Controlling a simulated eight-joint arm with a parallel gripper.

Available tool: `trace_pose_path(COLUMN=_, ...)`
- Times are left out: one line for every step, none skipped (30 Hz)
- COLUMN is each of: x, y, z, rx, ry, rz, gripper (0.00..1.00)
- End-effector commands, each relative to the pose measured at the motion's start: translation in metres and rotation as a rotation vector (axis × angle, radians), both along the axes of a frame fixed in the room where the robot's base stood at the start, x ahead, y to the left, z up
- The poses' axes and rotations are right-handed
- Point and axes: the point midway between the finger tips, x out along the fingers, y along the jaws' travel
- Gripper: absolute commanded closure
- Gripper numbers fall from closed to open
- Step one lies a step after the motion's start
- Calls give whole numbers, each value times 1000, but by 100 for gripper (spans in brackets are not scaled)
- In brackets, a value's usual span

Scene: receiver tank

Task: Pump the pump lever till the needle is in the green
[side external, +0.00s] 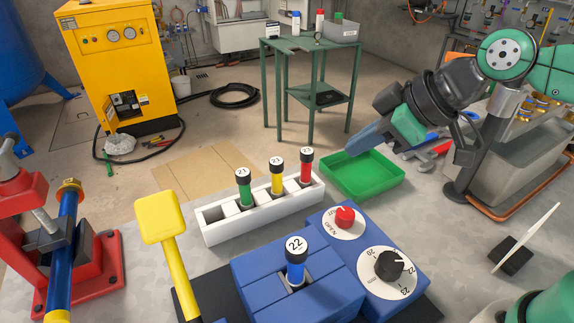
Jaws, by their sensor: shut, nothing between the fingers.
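A yellow lever (178,266) with a broad flat yellow head stands tilted at the front left, beside the blue block; it looks like the pump lever. Its lower end meets the bottom edge of the view. My gripper (352,150) is at the upper right, above the far edge of the green tray, well apart from the lever. Its fingers are shut and hold nothing. No gauge needle or green zone can be made out. A thin white plate on a black foot (512,255) at the right is seen nearly edge-on, so its face is hidden.
The blue block (330,300) holds a tube marked 22, with a red knob (345,216) and black dial knob (389,264) beside it. A white rack (222,234) holds three capped tubes. The green tray (372,193) is empty. A red vise (104,265) grips a blue bar at left.

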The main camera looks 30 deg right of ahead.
Motion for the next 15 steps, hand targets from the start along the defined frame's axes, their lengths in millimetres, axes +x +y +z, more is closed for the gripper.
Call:
trace_pose_path(x=-1, y=26, z=14, rx=-18, ry=-36, rz=153, gripper=100)
trace_pose_path(x=-2, y=40, z=23, rx=-27, ry=-63, rz=242, gripper=100)
trace_pose_path(x=-5, y=58, z=33, rx=-41, ry=-101, rz=354, gripper=100)
trace_pose_path(x=-8, y=71, z=41, rx=-51, ry=-129, rz=436, gripper=100)
trace_pose_path(x=-11, y=83, z=49, rx=-58, ry=-160, rz=513, gripper=100)
trace_pose_path(x=-16, y=98, z=58, rx=-67, ry=-199, rz=606, gripper=100)
trace_pose_path(x=-20, y=109, z=64, rx=-73, ry=-228, rz=671, gripper=100)
trace_pose_path(x=-24, y=118, z=70, rx=-79, ry=-255, rz=728, gripper=100)
trace_pose_path(x=-29, y=128, z=77, rx=-85, ry=-288, rz=796, gripper=100)
trace_pose_path(x=-32, y=135, z=82, rx=-89, ry=-313, rz=839, gripper=100)
trace_pose_path(x=-35, y=141, z=86, rx=-92, ry=-334, rz=878, gripper=100)
trace_pose_path(x=-39, y=148, z=91, rx=-95, ry=-357, rz=919, gripper=100)
trace_pose_path(x=-41, y=151, z=93, rx=-98, ry=-371, rz=944, gripper=100)
trace_pose_path(x=-43, y=154, z=95, rx=-99, ry=-383, rz=963, gripper=100)
trace_pose_path(x=-44, y=157, z=97, rx=-101, ry=-394, rz=982, gripper=100)
